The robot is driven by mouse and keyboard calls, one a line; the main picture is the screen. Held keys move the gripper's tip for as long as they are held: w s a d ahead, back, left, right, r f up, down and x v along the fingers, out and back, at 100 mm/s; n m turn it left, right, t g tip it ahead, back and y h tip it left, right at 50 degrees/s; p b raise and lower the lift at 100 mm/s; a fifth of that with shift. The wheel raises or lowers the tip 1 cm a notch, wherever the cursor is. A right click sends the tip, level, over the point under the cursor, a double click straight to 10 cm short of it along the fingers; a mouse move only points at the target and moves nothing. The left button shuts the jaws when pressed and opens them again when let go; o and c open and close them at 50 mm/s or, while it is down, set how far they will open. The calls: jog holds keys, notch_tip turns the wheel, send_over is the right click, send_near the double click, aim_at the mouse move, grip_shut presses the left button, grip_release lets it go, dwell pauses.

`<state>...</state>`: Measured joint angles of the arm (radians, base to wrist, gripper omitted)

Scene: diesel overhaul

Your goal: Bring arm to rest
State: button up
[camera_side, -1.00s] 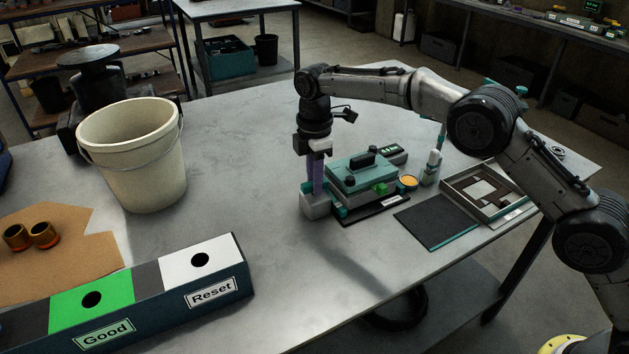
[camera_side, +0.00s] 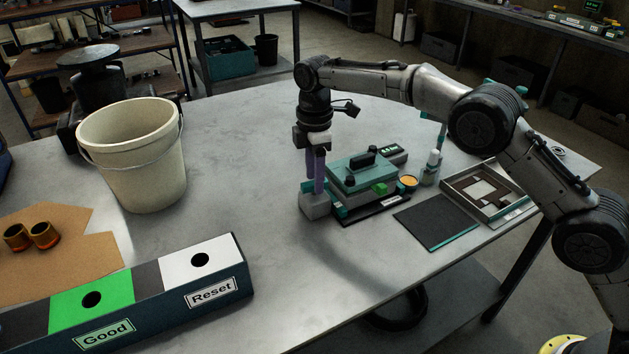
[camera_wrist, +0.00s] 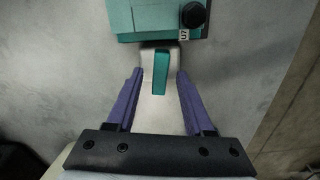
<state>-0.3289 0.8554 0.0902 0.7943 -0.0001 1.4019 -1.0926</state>
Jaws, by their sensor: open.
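My gripper (camera_side: 315,188) points down in the side view, at the left end of the teal machine. In the wrist view its two purple fingers (camera_wrist: 157,95) are open, one on each side of a grey block with a teal bar (camera_wrist: 160,72) on it. The fingers hold nothing that I can see. The grey block (camera_side: 314,206) also shows in the side view, just below the fingertips. The teal machine (camera_side: 362,172) has a black handle on top and a green button at its front. Whether the fingers touch the block is unclear.
A cream bucket (camera_side: 133,155) stands at the left. A box with Good and Reset buttons (camera_side: 150,290) lies along the front edge. A white bottle (camera_side: 431,167), a dark mat (camera_side: 436,223) and a shallow tray (camera_side: 452,200) are at the right. The table's middle (camera_side: 240,170) is clear.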

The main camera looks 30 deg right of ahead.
jog(key=shift+r, duration=2)
jog(key=shift+r, duration=2)
jog(key=shift+d, duration=0.1)
